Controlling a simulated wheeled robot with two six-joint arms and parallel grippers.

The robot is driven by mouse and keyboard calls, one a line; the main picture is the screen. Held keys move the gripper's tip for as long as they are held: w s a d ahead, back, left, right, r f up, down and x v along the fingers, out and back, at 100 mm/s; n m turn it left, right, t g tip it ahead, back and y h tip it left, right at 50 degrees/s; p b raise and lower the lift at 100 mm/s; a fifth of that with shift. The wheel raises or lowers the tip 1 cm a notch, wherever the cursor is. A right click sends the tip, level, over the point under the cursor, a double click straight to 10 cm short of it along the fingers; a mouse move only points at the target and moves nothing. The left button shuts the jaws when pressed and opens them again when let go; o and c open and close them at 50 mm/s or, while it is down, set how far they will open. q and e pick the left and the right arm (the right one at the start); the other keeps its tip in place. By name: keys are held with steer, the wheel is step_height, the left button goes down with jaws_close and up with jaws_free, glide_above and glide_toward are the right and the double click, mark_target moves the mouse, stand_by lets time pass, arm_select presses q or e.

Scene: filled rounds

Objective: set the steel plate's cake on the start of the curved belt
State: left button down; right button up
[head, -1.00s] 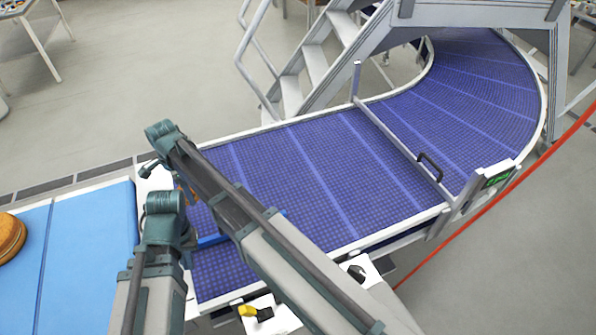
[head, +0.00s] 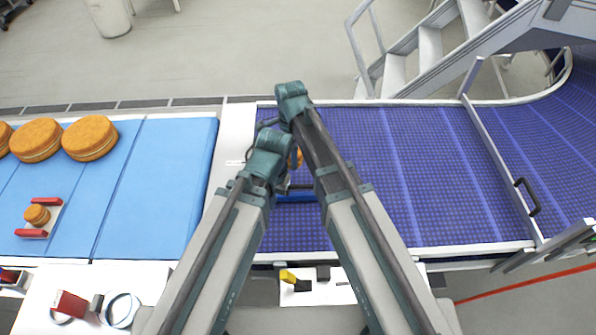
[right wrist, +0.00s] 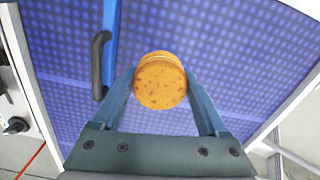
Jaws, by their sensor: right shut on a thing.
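My right gripper (right wrist: 160,85) is shut on a round orange-brown cake (right wrist: 160,82), one finger on each side. In the right wrist view the cake is over the purple-blue curved belt (right wrist: 235,55); I cannot tell whether it touches it. In the head view a small part of the cake (head: 298,157) shows between my arms, over the left end of the belt (head: 430,150). My left gripper (head: 283,187) is over the same end, mostly hidden by its own arm; its jaws are unclear.
A blue bar (head: 297,197) is at the belt's left end, close to my left gripper; it shows with a black handle in the right wrist view (right wrist: 110,40). Several larger cakes (head: 90,138) stand on a light blue surface (head: 160,170) at left. A gate (head: 497,165) crosses the belt.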

mark_target(272, 223)
arm_select(q)
steer(key=shift+f+b, duration=3.2)
steer(key=shift+f, duration=0.6)
arm_select(e)
steer(key=shift+f, duration=3.8)
arm_select(q)
steer(key=shift+f, duration=0.1)
steer(key=shift+f, duration=0.15)
arm_select(e)
steer(key=shift+f, duration=0.25)
steer(key=o, duration=0.8)
steer(key=shift+r, duration=0.1)
steer(key=shift+c, duration=0.2)
arm_select(q)
steer(key=shift+r, duration=0.25)
arm_select(e)
steer(key=shift+r, duration=0.2)
step_height(272, 223, up, 12)
steer(key=p, duration=1.2)
arm_select(q)
step_height(272, 223, up, 12)
